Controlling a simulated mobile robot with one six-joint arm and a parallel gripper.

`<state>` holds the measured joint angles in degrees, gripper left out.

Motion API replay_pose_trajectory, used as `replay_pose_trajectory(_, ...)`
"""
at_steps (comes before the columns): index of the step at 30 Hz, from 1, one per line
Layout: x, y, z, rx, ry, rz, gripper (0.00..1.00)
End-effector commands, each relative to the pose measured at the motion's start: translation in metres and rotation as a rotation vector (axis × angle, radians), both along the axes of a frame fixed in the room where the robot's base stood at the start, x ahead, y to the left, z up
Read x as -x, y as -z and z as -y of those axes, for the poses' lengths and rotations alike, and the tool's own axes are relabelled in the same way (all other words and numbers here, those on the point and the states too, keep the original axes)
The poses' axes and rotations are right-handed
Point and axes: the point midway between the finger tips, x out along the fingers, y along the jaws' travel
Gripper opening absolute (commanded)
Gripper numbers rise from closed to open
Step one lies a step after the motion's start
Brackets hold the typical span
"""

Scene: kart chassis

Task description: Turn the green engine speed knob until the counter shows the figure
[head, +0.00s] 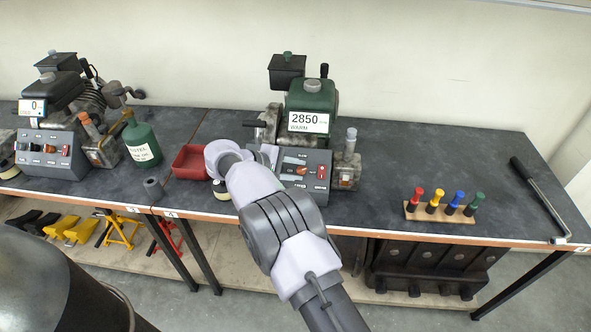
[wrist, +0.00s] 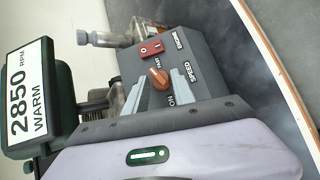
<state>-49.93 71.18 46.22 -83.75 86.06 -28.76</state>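The green engine (head: 312,97) stands at the middle of the bench. Its counter (head: 307,122) reads 2850 RPM, WARM; it also shows at the left of the wrist view (wrist: 27,90). Its grey control panel (head: 318,160) carries an orange speed knob (wrist: 158,78), marked SPEED and FAST, and a red switch (wrist: 151,50). My gripper (wrist: 161,82) is at the panel with its two grey fingers apart, one on each side of the knob. Gaps seem to show between fingers and knob; firm contact cannot be made out. In the head view my arm partly covers the panel.
A second engine with a panel (head: 50,152) and a counter at 0 (head: 33,107) stands left. A green bottle (head: 142,142) and red tray (head: 189,163) lie between. Right are a rack of coloured-top tools (head: 443,213) and a wrench (head: 540,200).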

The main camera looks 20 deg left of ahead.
Motion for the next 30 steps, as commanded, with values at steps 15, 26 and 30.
replay_pose_trajectory(15,0.011,-0.012,-0.009,0.000,-0.001,-0.001,0.47)
replay_pose_trajectory(26,0.082,-0.078,-0.063,-0.001,-0.003,0.001,0.47)
replay_pose_trajectory(30,0.102,-0.094,-0.078,-0.001,-0.001,0.000,0.47)
